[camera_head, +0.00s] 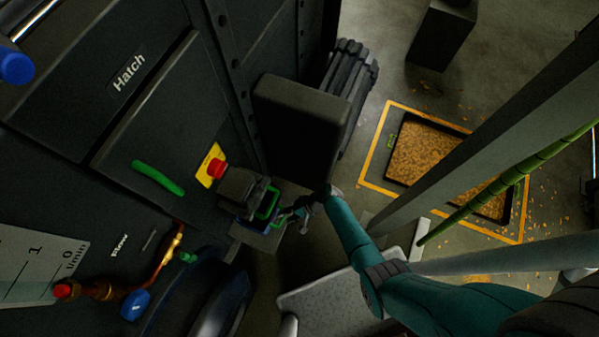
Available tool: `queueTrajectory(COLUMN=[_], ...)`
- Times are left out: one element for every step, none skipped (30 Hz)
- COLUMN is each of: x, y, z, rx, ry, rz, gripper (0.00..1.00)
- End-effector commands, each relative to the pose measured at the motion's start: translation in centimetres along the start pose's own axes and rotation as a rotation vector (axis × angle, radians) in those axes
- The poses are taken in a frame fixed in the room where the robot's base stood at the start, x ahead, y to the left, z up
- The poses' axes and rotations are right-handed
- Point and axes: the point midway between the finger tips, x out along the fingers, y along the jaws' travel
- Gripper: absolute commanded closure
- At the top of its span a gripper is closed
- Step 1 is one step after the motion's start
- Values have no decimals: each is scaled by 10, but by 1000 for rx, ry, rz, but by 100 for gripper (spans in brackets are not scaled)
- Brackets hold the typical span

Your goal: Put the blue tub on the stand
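A small blue tub (243,213) with a green handle loop (268,204) shows at the lower middle, beside the machine's front. A dark box-shaped outlet above it hides much of the tub. A flat grey plate (260,238), which looks like the stand, lies directly under or just below the tub; I cannot tell whether the two touch. My gripper (291,212) is just right of the green handle, at the end of my teal arm. The fingers are small and dark, so their opening and any contact with the handle cannot be made out.
The dark machine with a green bar handle (158,178) and a red stop button (217,169) fills the left. A black box (301,125) juts out above my gripper. A pellet-filled tray (396,122) lies inside yellow floor lines. Grey posts cross the right side.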

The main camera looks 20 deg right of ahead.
Motion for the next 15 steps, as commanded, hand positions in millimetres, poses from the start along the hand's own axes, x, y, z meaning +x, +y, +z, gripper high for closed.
queueTrajectory(x=[-7, -12, -19, -24, -30, -37, -42, -48, -55, -60, -65, -71, -76, -80, -85], y=[1, 1, 1, 1, 1, 1, 1, 0, 0, 1, 0, 1, 0, 1, 0], z=[0, 0, 0, 0, 0, 0, 0, 0, 0, 0, 0, 0, 0, 0, 0], rx=[1, 1, 2, 2, 1, 1, 1, 1, 2, 2, 2, 2, 2, 2, 1], ry=[2, 4, 3, 4, 3, 5, 3, 5, 4, 4, 4, 3, 3, 3, 2], rz=[-1, 1, -1, -2, -1, -1, 0, -1, -1, 0, -1, 0, 0, 0, 0], gripper=[60, 60, 60, 60, 60, 60, 60, 60, 60, 60, 60, 60, 60, 60, 60])
